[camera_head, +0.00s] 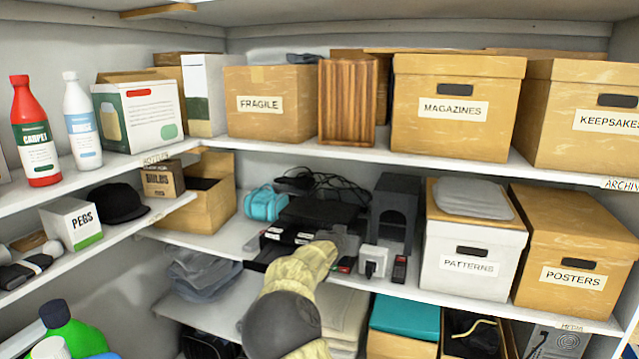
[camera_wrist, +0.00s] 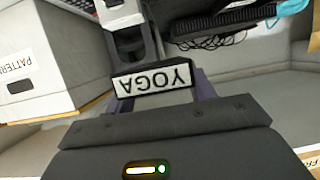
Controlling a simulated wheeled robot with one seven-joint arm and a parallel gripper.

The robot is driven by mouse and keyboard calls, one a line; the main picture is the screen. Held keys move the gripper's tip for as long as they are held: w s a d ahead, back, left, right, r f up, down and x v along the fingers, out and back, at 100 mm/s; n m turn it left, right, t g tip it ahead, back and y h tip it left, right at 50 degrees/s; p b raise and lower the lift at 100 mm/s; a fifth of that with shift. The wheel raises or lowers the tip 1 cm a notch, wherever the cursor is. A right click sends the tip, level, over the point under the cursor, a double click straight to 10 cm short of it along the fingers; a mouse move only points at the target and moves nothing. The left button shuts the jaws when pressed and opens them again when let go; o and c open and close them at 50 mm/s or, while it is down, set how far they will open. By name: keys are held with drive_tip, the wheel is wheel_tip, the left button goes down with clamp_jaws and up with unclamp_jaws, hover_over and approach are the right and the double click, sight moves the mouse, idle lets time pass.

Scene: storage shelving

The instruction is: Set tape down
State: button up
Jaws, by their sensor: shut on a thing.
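A black tape with a white label reading YOGA (camera_wrist: 153,79) shows in the wrist view, its lettering upside down. My gripper (camera_wrist: 162,92) is shut on this tape, with a finger on either side of it. In the head view my gripper (camera_head: 340,241) reaches over the middle shelf, beside black tapes with white labels (camera_head: 289,236). Which of these is the held tape, and whether it touches the shelf, I cannot tell. My arm hides part of the shelf's front edge.
A white PATTERNS box (camera_head: 468,262) and a POSTERS box (camera_head: 570,275) stand to the right. A grey arched object (camera_head: 395,207), a black device (camera_head: 317,211), a turquoise bundle (camera_head: 264,203) and cables crowd the middle shelf. A small white plug-like device (camera_head: 372,261) sits near the front.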

drive_tip(key=shift+s+d+f, duration=0.15)
drive_tip(key=shift+s+f, duration=0.05)
drive_tip(key=shift+f, duration=0.4)
drive_tip(key=s+d+f+n+y, duration=0.1)
drive_tip(key=s+d+f, duration=0.3)
drive_tip(key=s+f, duration=0.9)
drive_tip(key=s+d+f+n+y, duration=0.2)
drive_tip(key=s+d+f+y, duration=0.1)
drive_tip(key=s+f, duration=1)
wheel_tip(320, 180, down, 4)
drive_tip(key=shift+s+d+r+n+t, duration=0.15)
drive_tip(key=shift+d+n+t, duration=0.15)
drive_tip(key=shift+d, duration=0.2)
drive_tip(key=s+f, duration=0.4)
drive_tip(key=f, duration=0.1)
drive_tip(key=shift+s+f, duration=0.15)
drive_tip(key=shift+f, duration=0.1)
drive_tip(key=shift+d, duration=0.1)
